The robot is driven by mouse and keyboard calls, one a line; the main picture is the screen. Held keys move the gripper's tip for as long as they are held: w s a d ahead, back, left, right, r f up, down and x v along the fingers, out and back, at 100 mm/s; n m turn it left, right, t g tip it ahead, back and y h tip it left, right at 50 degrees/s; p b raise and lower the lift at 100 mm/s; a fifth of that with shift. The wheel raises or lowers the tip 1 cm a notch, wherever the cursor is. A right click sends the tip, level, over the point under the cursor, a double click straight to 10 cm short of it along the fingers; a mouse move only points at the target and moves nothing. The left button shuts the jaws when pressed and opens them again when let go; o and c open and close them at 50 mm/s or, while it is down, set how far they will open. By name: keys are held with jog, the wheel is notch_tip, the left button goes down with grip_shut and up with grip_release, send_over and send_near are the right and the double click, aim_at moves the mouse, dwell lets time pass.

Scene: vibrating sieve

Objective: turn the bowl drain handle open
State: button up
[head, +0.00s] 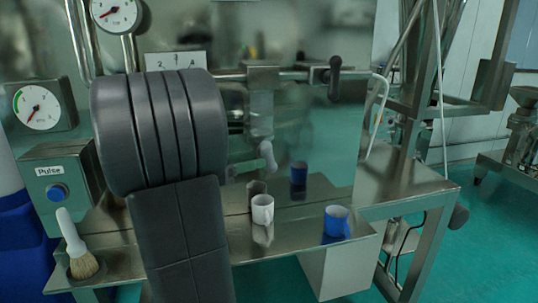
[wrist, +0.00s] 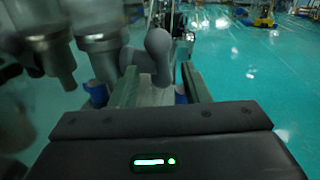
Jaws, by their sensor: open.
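A grey drain handle (head: 268,157) with a rounded end hangs below the steel pipework, above the metal shelf in the head view. In the wrist view a grey round-ended handle (wrist: 159,48) stands beyond and between the two greenish fingers of my gripper (wrist: 159,76); it looks like the same one. My gripper is open, with a gap between the fingers. I cannot tell whether the handle is within finger reach or touched. In the head view my arm hides the gripper.
A second, dark handle (head: 335,78) sits higher on the horizontal pipe. A brush (head: 80,255) and a Pulse button box (head: 62,185) are at the left. Steel pipes (wrist: 100,55) crowd the wrist view's left.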

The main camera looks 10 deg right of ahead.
aim_at(269, 155)
jog(key=shift+p+x, duration=0.3)
jog(key=shift+x, duration=2.35)
grip_shut()
jog(key=shift+r, duration=0.1)
